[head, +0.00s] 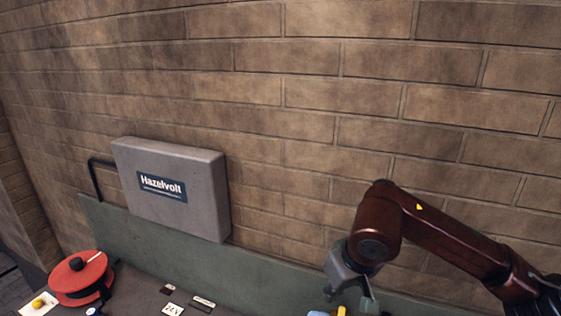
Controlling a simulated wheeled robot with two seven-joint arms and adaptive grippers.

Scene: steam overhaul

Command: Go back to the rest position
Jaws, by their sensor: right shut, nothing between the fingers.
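My right arm comes in from the lower right, and its gripper (350,292) points down at the bottom edge of the view. The gripper is shut and holds nothing. It is over the right part of the green-grey bench, close to a small blue and yellow thing (328,313) cut off by the bottom edge. I cannot tell whether they touch. My left gripper is not in view.
A grey box marked Hazelvolt (172,188) is on the brick wall (300,90) behind the bench. A red round device with a black knob (80,277) stands at the lower left beside a yellow button (37,304). Small labels (172,309) lie on the bench.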

